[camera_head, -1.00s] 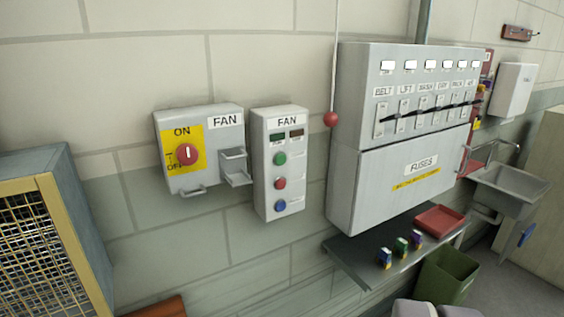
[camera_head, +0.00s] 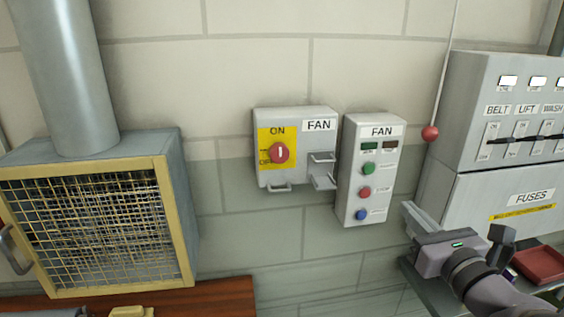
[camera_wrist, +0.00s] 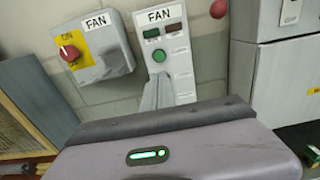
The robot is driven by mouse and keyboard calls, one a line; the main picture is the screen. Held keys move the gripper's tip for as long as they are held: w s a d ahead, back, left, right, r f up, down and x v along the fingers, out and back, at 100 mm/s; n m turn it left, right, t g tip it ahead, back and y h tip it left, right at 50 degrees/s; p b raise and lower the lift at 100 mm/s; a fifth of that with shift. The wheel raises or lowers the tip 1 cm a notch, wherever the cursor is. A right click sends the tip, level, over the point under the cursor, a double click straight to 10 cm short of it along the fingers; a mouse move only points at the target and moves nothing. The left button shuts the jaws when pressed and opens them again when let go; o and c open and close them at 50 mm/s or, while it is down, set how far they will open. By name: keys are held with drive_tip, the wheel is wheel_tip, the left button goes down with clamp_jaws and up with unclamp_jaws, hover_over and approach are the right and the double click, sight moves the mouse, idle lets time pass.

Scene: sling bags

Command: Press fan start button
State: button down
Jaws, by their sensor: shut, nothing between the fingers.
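The fan control box (camera_head: 370,200) is a pale upright panel on the wall, labelled FAN. It carries a green button (camera_head: 369,168), a red button (camera_head: 365,192) and a blue button (camera_head: 362,214), top to bottom. The green button also shows in the wrist view (camera_wrist: 159,56), just beyond my fingertips. My gripper (camera_head: 409,208) is shut and empty, right of the box's lower part in the head view. In the wrist view, my gripper (camera_wrist: 158,78) hides the lower buttons. I cannot tell its exact gap to the panel.
A caged fan unit (camera_head: 185,215) stands further left. A red ball (camera_head: 430,133) hangs on a cord near the fuse cabinet (camera_head: 470,205) at right.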

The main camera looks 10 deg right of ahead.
drive_tip(key=p, duration=0.6)
approach(370, 170)
drive_tip(key=w, duration=0.6)
drive_tip(key=shift+f, duration=0.1)
drive_tip(key=shift+w, duration=0.45)
drive_tip(key=shift+w+a, duration=0.1)
